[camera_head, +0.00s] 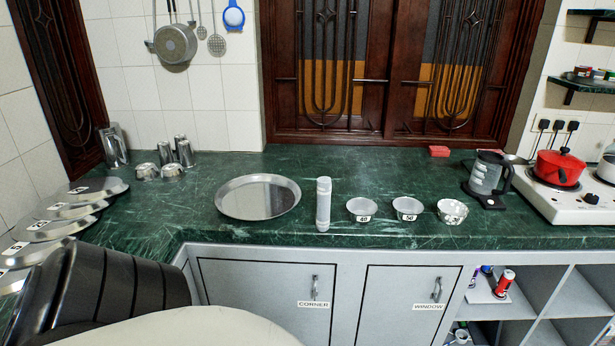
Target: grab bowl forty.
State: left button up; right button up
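The bowl labelled 40 (361,208) is a small pale bowl on the green marble counter, near its front edge. Its white label faces me. A similar bowl labelled 50 (408,207) stands just to its right, and a patterned bowl (452,211) is farther right. A white cylinder (323,204) stands upright just left of bowl 40. A dark ribbed part and a pale rounded part of my own body fill the lower left. Neither gripper's fingers can be seen.
A round metal tray (230,208) lies left of the cylinder. Labelled metal plates (45,228) line the left counter. A glass kettle (487,176) and a stove with a red pot (558,168) stand at right.

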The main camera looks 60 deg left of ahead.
aim_at(360, 210)
jog(key=k, duration=0.15)
jog(key=u, duration=1.35)
